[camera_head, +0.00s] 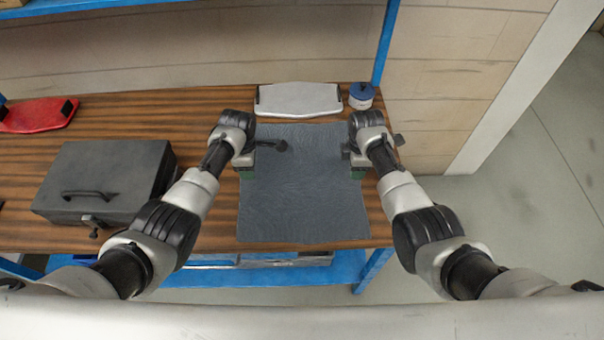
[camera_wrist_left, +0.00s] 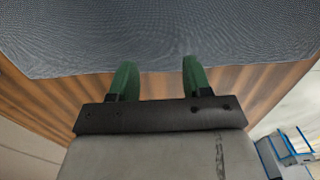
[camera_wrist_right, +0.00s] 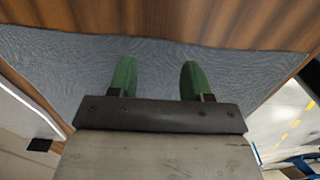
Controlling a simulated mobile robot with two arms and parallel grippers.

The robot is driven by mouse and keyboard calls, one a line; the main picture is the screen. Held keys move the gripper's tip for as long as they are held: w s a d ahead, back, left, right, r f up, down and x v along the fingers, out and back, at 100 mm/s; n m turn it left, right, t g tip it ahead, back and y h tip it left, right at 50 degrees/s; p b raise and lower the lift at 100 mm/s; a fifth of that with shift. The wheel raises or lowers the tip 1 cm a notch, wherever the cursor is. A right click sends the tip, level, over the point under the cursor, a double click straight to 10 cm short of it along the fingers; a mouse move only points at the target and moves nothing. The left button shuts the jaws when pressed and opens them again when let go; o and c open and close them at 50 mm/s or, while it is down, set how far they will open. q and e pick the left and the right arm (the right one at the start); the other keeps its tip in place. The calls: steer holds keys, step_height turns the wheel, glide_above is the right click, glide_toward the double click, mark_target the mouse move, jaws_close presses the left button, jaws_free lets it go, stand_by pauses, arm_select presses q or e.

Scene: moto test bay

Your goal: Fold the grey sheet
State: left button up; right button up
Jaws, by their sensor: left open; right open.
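The grey sheet (camera_head: 303,205) lies spread flat on the wooden bench top, with its near edge close to the bench's front edge. My left gripper (camera_head: 245,174) is at the sheet's left edge. In the left wrist view its green fingers (camera_wrist_left: 158,66) are apart, with tips reaching over the edge of the sheet (camera_wrist_left: 160,30) and nothing between them. My right gripper (camera_head: 357,174) is at the sheet's right edge. In the right wrist view its fingers (camera_wrist_right: 155,66) are apart and empty over the sheet (camera_wrist_right: 60,65). I cannot tell whether the fingertips touch the cloth.
A dark toolbox (camera_head: 105,180) stands left of the sheet, and a red object (camera_head: 38,115) lies behind it. A pale board-like object (camera_head: 298,100) and a blue-lidded tin (camera_head: 361,96) stand behind the sheet. A blue post (camera_head: 385,40) rises at the back right.

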arm_select(q)
steer(key=shift+f, duration=1)
arm_select(e)
steer(key=shift+f, duration=1)
arm_select(q)
steer(key=shift+f, duration=0.2)
arm_select(e)
steer(key=shift+f, duration=0.2)
arm_select(q)
steer(key=shift+s, duration=0.1)
jaws_close()
arm_select(e)
steer(key=shift+s, duration=0.1)
jaws_close()
arm_select(q)
steer(key=shift+r, duration=0.15)
arm_select(e)
steer(key=shift+r, duration=0.1)
